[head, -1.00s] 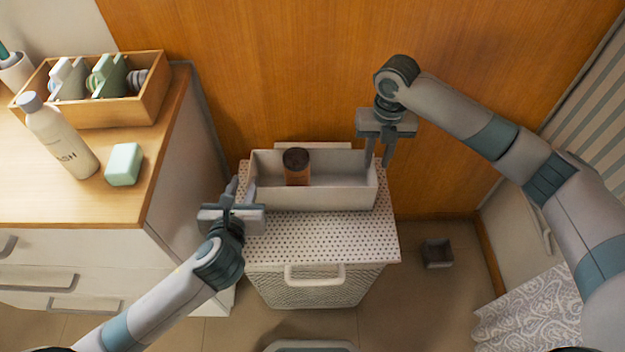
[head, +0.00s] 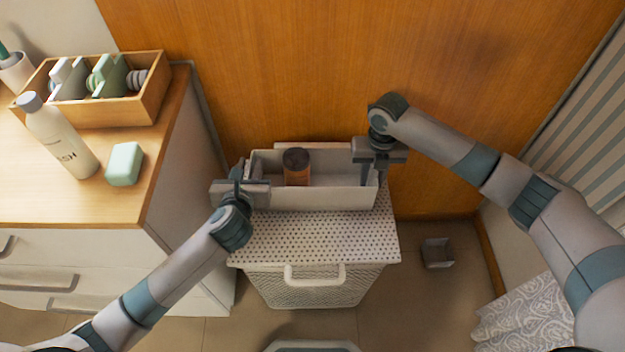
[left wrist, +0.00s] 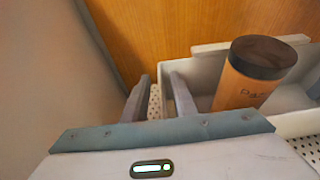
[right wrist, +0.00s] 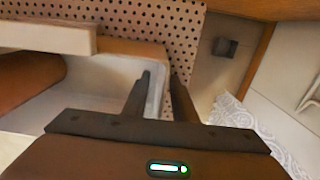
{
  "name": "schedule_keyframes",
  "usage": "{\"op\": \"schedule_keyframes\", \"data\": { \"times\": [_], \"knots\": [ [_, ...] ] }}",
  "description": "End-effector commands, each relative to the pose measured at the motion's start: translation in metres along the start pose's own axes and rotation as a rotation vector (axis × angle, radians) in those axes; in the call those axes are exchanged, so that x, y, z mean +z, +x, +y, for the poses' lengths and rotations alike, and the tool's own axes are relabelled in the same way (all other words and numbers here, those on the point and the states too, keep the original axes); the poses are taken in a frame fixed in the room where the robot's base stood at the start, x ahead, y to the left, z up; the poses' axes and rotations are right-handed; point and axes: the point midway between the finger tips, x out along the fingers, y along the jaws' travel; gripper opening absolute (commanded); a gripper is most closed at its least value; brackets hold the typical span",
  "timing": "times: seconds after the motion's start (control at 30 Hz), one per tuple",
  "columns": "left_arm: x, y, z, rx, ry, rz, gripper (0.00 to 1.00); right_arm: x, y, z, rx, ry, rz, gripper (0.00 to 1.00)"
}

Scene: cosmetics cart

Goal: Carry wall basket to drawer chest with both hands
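The white wall basket (head: 330,197) stands on the dotted top of a white hamper, with a brown, dark-capped bottle (head: 297,167) inside. The bottle also shows in the left wrist view (left wrist: 250,85). My left gripper (left wrist: 160,98) is open at the basket's left end; whether its fingers straddle the end wall is unclear. My right gripper (right wrist: 160,92) is open, with its fingers on either side of the right end wall and a gap showing. The drawer chest (head: 160,205) stands at the left, with a wooden top and white drawers.
The chest top holds a wooden organizer (head: 150,100), a white bottle (head: 58,138) and a green block (head: 124,164). The hamper (head: 315,240) stands against a wooden wall. A small dark bin (head: 437,253) and patterned cloth (head: 530,315) are at the right.

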Motion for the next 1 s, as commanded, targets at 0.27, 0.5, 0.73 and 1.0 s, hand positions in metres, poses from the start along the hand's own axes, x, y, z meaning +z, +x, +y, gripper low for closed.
{"op": "schedule_keyframes", "data": {
  "times": [0.27,0.5,0.73,1.0],
  "knots": [
    [0.000,0.000,0.000,0.000,0.000,0.000,0.00,0.000,0.000,0.000,0.000,0.000,0.000,0.00],
    [0.001,-0.001,0.000,0.000,0.000,-0.002,0.00,0.001,-0.001,0.000,0.000,0.001,-0.001,0.00],
    [0.007,-0.003,0.000,0.000,0.000,-0.001,0.00,0.001,-0.008,0.000,0.000,0.001,-0.001,0.00],
    [0.024,-0.010,0.000,0.001,0.000,-0.001,0.00,0.001,-0.027,0.000,0.000,0.001,-0.001,0.00]
  ]
}}
